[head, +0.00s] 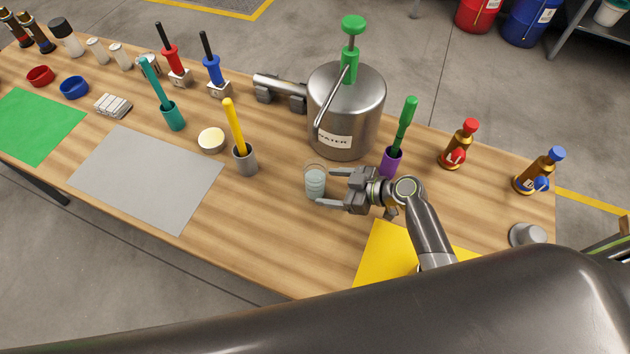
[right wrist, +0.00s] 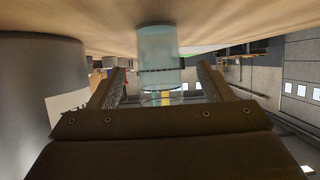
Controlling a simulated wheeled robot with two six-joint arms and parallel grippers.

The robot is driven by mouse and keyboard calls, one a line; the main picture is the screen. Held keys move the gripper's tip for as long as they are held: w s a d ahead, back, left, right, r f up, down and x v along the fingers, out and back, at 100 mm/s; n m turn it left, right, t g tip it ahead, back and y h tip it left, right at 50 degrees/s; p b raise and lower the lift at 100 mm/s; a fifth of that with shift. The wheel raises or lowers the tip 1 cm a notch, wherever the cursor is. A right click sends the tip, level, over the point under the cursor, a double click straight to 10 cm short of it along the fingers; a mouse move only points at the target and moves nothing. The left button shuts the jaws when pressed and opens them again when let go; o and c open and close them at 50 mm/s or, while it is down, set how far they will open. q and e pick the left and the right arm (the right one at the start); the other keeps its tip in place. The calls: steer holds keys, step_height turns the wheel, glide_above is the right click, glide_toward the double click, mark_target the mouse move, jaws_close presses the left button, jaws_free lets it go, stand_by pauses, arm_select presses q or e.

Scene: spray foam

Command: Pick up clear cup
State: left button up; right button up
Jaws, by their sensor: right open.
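The clear cup (head: 315,183) stands upright on the wooden table in front of the metal WATER tank. It looks pale blue and see-through. My right gripper (head: 325,188) is open, with its fingers reaching left on the near and far sides of the cup. In the right wrist view the cup (right wrist: 158,58) shows upside down, between the two open fingers (right wrist: 158,85) and toward their tips. I cannot tell whether either finger touches it. My left gripper is not in view.
The WATER tank (head: 345,115) stands close behind the cup. A purple holder (head: 391,162) with a green tool is beside my right wrist. A grey holder (head: 245,160) with a yellow tool is left of the cup. A yellow sheet (head: 385,255) and grey sheet (head: 150,175) lie flat.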

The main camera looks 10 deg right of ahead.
mark_target(325, 184)
steer(key=shift+w+a+p, duration=0.4)
steer(key=shift+a+p, duration=0.1)
steer(key=shift+a, duration=0.05)
steer(key=p+x, duration=0.1)
steer(key=x, duration=0.1)
steer(key=shift+w+a, duration=0.3)
steer(key=shift+w+a+f, duration=0.25)
steer(key=shift+a+f, duration=0.1)
steer(key=shift+a, duration=0.05)
steer(key=c, duration=1.2)
